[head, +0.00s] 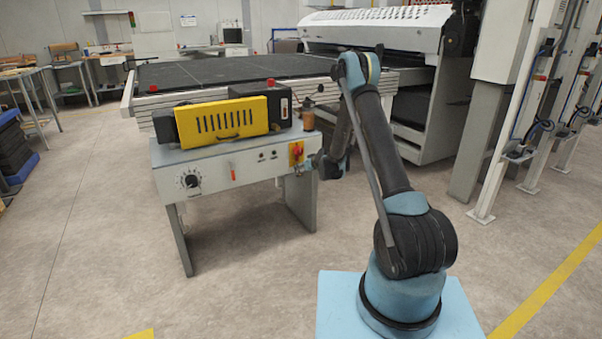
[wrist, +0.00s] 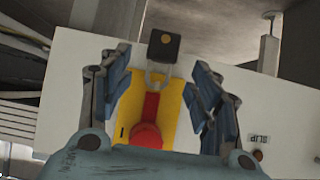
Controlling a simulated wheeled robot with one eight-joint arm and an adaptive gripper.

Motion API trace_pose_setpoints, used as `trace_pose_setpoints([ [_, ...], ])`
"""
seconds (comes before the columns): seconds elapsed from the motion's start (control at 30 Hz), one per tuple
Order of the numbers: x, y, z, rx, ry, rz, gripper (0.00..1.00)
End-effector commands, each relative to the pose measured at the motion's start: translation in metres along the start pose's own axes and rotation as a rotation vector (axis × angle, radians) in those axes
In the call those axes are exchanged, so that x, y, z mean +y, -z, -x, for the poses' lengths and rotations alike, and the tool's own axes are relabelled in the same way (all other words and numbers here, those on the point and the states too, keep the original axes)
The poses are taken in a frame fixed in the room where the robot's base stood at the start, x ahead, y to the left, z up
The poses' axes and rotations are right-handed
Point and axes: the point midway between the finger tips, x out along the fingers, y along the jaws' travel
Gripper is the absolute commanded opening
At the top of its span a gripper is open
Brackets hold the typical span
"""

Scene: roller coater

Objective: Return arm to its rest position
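My arm (head: 375,140) is stretched forward from its light-blue base, bent down at the top. My gripper (head: 309,166) is at the right end of the coater's front panel, by a yellow plate with a red switch (head: 296,152). The yellow plate (wrist: 175,105) and red knob (wrist: 147,136) show beyond and between the fingers. A black padlock (wrist: 164,46) with a metal shackle is at the plate's end. I cannot tell whether any finger touches the panel.
The roller coater (head: 228,165) has a yellow vented cover (head: 222,121) and a dial (head: 189,181). A brown bottle (head: 308,118) stands at its right end. A large conveyor machine (head: 215,70) is behind. White posts (head: 530,100) are at right. The floor at left front is clear.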

Motion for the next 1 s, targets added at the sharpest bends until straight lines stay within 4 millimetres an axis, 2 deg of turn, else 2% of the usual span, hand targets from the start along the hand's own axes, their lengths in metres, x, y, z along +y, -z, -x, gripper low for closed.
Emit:
trace_pose_setpoints([
  [0.2,0.001,0.0,0.034,-0.001,0.0,-0.001,0.57],
  [0.47,0.001,0.0,0.054,-0.001,0.0,-0.001,0.57],
  [0.63,0.004,0.009,0.072,-0.016,-0.003,-0.009,0.57],
  [0.77,0.007,0.021,0.102,-0.047,-0.008,-0.022,0.57],
  [1.0,0.011,0.039,0.167,-0.114,-0.02,-0.055,0.57],
])
